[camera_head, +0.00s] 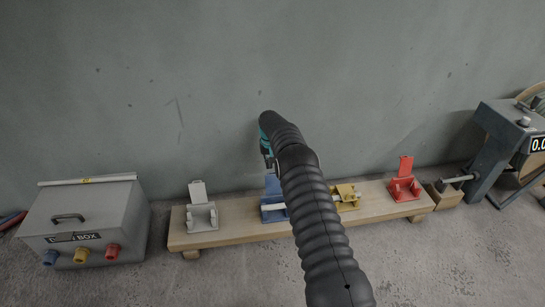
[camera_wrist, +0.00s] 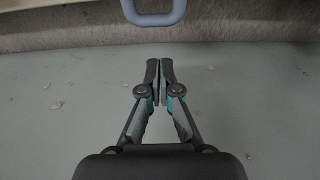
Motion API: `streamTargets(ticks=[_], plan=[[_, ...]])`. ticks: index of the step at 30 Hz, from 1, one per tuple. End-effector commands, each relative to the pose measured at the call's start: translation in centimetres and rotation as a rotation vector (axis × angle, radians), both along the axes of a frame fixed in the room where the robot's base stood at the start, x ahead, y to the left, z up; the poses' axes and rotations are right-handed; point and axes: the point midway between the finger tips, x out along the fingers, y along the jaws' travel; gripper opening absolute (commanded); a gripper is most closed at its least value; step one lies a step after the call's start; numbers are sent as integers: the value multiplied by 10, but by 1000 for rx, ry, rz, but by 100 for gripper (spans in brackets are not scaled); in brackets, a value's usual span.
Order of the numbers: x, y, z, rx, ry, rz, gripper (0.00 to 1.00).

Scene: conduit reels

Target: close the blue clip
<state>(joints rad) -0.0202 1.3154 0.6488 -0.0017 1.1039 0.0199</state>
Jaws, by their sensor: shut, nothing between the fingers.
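The blue clip (camera_head: 272,211) stands on the wooden plank, left of its middle. Its flap (camera_head: 272,185) appears raised, and my arm covers its right side. My gripper shows in the wrist view (camera_wrist: 160,82) with both fingers together and nothing between them. In the head view a teal part of my gripper (camera_head: 265,146) shows above and behind the blue clip, with the fingertips mostly hidden by the arm. A blue-grey loop (camera_wrist: 154,19) is cut off by the top edge of the wrist view, beyond the fingertips. I cannot tell what it belongs to.
The plank (camera_head: 243,233) also carries a grey clip (camera_head: 202,216) and a red clip (camera_head: 404,188) with raised flaps, and a yellow clip (camera_head: 347,196) that looks folded lower. A grey box (camera_head: 85,218) stands left, a dark machine (camera_head: 497,140) right. The wall is close behind.

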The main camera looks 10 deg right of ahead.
Motion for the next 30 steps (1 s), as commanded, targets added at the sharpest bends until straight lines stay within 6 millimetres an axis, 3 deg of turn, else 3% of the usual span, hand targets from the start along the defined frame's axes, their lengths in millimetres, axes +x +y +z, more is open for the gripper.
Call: streamTargets(ticks=[18,30], plan=[[-35,-1,13,0,-1,-1,0],[-38,-1,14,0,-1,-1,0]])
